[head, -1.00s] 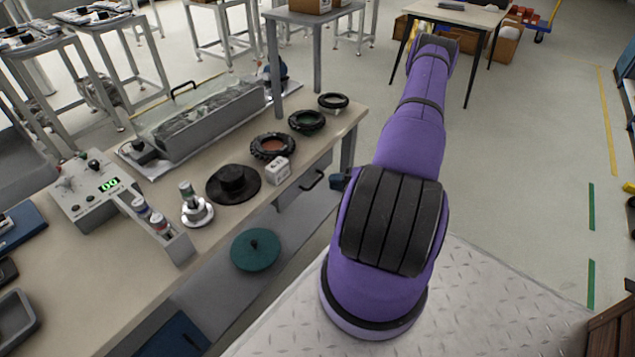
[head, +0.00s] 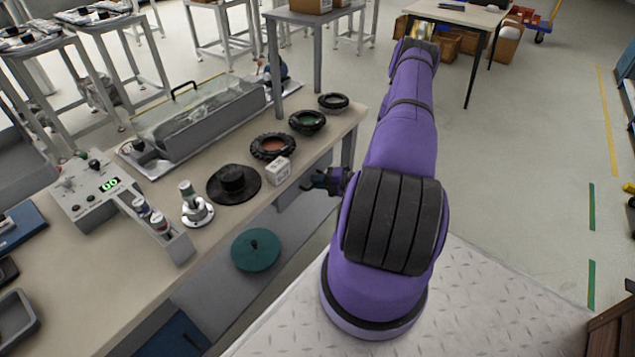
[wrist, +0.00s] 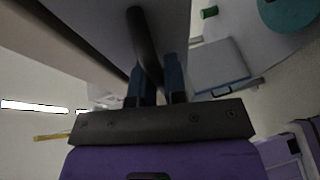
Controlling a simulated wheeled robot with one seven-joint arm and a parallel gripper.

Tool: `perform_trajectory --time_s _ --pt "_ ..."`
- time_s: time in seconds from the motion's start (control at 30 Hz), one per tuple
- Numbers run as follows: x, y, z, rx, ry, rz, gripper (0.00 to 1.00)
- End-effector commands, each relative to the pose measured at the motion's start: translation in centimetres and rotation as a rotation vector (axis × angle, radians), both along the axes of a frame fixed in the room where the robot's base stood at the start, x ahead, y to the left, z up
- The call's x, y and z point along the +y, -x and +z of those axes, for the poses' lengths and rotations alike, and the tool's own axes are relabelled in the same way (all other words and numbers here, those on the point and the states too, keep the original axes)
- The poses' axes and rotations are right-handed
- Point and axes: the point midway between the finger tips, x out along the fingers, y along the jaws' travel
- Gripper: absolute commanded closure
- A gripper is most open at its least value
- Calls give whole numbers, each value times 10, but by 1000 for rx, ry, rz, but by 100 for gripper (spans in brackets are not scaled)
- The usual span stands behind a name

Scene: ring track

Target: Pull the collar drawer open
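The grey drawer front (head: 290,192) sits under the right part of the bench and looks flush with it. In the wrist view the drawer front (wrist: 85,28) fills the upper left, with a dark bar handle (wrist: 147,45) running down towards my fingers. My gripper (head: 312,183) is at the handle and hides most of it in the head view. In the wrist view my gripper (wrist: 160,82) has its two blue fingers apart, with the handle between them. Whether either finger touches the handle cannot be seen.
On the bench above are a small white block (head: 278,170), a black flanged hub (head: 233,182) and several dark rings. The floor (head: 520,190) to the right is open.

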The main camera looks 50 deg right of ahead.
Motion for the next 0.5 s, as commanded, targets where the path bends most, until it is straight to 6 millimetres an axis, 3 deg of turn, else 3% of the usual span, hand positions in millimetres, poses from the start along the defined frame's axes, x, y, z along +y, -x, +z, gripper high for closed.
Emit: perform_trajectory --time_s 0.27,0.5 --pt "-1 8 0 1 0 0 100" --pt "-4 47 0 2 -2 -2 100"
